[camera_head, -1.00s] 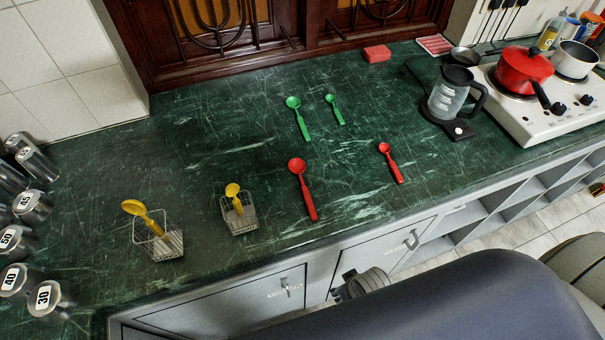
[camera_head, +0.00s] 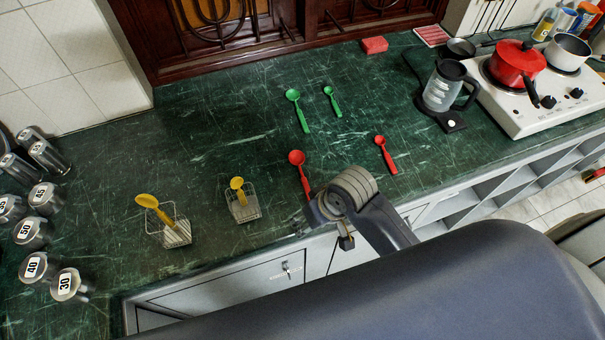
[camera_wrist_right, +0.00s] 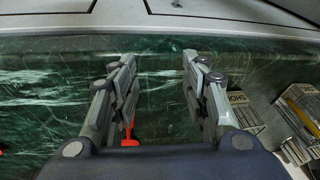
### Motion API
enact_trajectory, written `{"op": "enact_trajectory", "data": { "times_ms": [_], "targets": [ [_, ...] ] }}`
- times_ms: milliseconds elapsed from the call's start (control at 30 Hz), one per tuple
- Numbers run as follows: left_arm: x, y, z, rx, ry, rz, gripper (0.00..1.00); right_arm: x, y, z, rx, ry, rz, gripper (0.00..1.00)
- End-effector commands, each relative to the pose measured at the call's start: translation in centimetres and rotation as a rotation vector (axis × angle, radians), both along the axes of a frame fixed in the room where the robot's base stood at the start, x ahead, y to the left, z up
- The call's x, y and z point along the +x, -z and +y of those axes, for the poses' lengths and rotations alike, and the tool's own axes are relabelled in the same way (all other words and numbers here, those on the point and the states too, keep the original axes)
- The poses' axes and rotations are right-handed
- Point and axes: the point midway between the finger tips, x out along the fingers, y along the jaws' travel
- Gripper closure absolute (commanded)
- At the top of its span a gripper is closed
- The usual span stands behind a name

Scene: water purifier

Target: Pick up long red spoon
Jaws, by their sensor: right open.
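The long red spoon (camera_head: 301,172) lies on the green counter, bowl toward the back wall. Its handle end is hidden behind my right arm in the head view. In the right wrist view part of a red spoon (camera_wrist_right: 129,134) shows beside the left-hand finger. My right gripper (camera_wrist_right: 158,62) is open and empty over the counter, near its front edge. In the head view my right wrist covers the area just right of the handle. A shorter red spoon (camera_head: 385,154) lies to the right. My left gripper is not in view.
Two green spoons (camera_head: 299,110) (camera_head: 332,101) lie farther back. Two wire baskets (camera_head: 176,234) (camera_head: 244,207) with yellow spoons stand left. Numbered metal weights (camera_head: 69,284) are at far left. A blender jug (camera_head: 443,90) and stove (camera_head: 535,100) are at right.

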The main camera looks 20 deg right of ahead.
Motion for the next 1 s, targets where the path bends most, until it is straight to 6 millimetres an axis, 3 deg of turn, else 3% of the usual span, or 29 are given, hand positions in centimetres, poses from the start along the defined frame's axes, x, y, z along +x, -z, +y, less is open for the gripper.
{"op": "enact_trajectory", "data": {
  "times_ms": [300, 600, 800, 1000],
  "targets": [
    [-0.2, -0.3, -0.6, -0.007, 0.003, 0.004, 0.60, 6.4, -2.5, 2.1, -0.013, -0.002, 0.098, 0.58],
    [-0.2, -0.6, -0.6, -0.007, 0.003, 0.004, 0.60, 12.6, -7.0, -1.1, -0.141, 0.138, 0.221, 0.58],
    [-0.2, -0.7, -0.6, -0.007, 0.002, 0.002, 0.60, 14.1, -8.8, -2.8, -0.185, 0.209, 0.254, 0.58],
    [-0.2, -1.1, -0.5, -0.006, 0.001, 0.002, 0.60, 14.2, -6.5, -3.0, -0.192, 0.220, 0.264, 0.58]
  ]
}}
